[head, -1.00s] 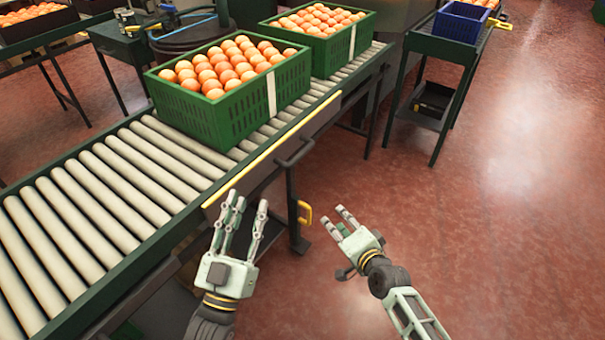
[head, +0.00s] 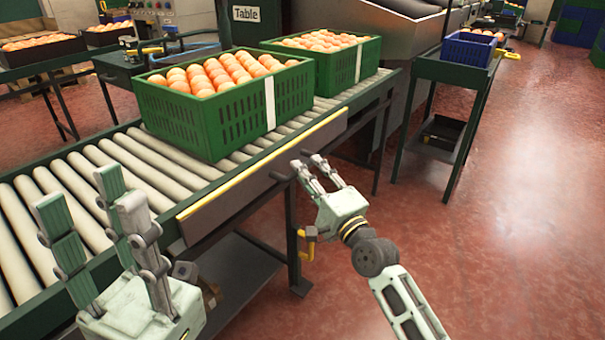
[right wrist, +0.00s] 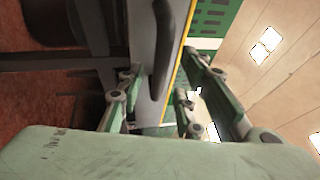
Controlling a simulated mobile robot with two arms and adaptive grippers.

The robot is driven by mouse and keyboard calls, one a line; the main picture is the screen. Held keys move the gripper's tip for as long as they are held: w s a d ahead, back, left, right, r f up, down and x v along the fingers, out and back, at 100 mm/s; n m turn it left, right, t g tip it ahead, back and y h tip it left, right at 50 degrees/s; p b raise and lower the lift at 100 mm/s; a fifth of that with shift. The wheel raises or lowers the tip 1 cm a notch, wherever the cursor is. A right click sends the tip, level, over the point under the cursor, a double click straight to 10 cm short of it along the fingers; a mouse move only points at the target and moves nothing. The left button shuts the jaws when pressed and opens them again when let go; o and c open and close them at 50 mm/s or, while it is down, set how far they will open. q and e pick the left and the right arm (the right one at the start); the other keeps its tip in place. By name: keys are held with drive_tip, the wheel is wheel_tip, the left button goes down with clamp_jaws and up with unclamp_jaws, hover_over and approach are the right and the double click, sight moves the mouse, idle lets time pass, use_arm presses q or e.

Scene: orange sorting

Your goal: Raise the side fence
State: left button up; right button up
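The side fence (head: 232,203) is a long dark panel with a yellow top edge, along the front side of the roller conveyor (head: 97,156). My right gripper (head: 307,166) is at the fence's right part, fingers spread and pointing at it. In the right wrist view, the fence's dark bar handle (right wrist: 159,62) lies between the open fingers (right wrist: 160,98); I cannot tell whether they touch it. In the head view the hand mostly hides the handle. My left gripper (head: 90,205) is open and empty, large in the foreground over the conveyor's near left part.
Two green crates of oranges (head: 222,137) (head: 369,70) stand on the rollers behind the fence. A yellow handle (head: 307,243) is by the conveyor leg. A side table with a blue crate (head: 470,48) stands at the back right. The red floor to the right is clear.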

drive_tip(key=shift+b+x, duration=0.3)
drive_tip(key=shift+x, duration=1.2)
drive_tip(key=shift+c, duration=0.6)
clamp_jaws()
